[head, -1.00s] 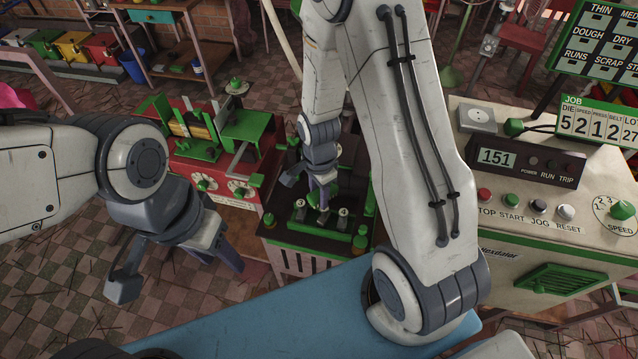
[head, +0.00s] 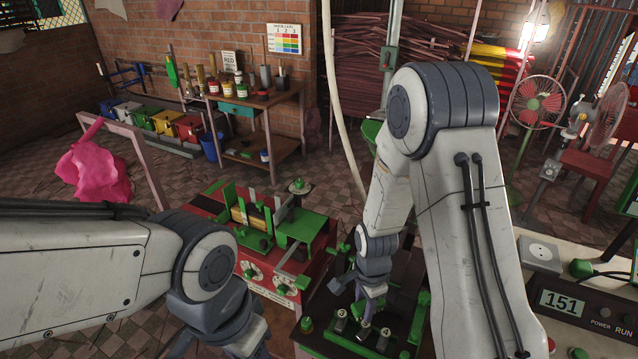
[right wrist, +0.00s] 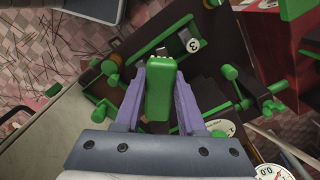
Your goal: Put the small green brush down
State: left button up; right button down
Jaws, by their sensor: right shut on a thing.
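The small green brush (right wrist: 159,92) is between the two fingers of my right gripper (right wrist: 160,85) in the right wrist view, its pale bristle end pointing away from the palm. In the head view my right gripper (head: 366,312) is low over the dark-topped bench (head: 340,346) with green fittings. The brush itself is hard to make out there. I cannot tell whether it touches the bench. My left gripper (head: 222,345) is at the bottom edge of the head view, its fingers apart and its tips cut off by the frame.
A red machine (head: 262,268) with green parts stands left of the bench. A control console (head: 590,310) stands at the right. A wooden shelf table (head: 255,105) is at the back.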

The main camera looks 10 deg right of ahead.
jog(key=n, duration=0.3)
jog(key=shift+w+d+n, duration=0.15)
jog(key=shift+w+n, duration=0.1)
jog(key=shift+n, duration=0.05)
jog(key=n, duration=0.4)
jog(key=shift+w+d+f, duration=0.1)
jog(key=shift+w+f, duration=0.05)
jog(key=shift+w, duration=0.2)
jog(key=n, duration=0.3)
jog(key=shift+w+d+n, duration=0.1)
jog(key=shift+w+n, duration=0.15)
jog(key=shift+n, duration=0.15)
jog(key=n, duration=0.4)
jog(key=shift+w+d+f, duration=0.1)
jog(key=shift+w, duration=0.15)
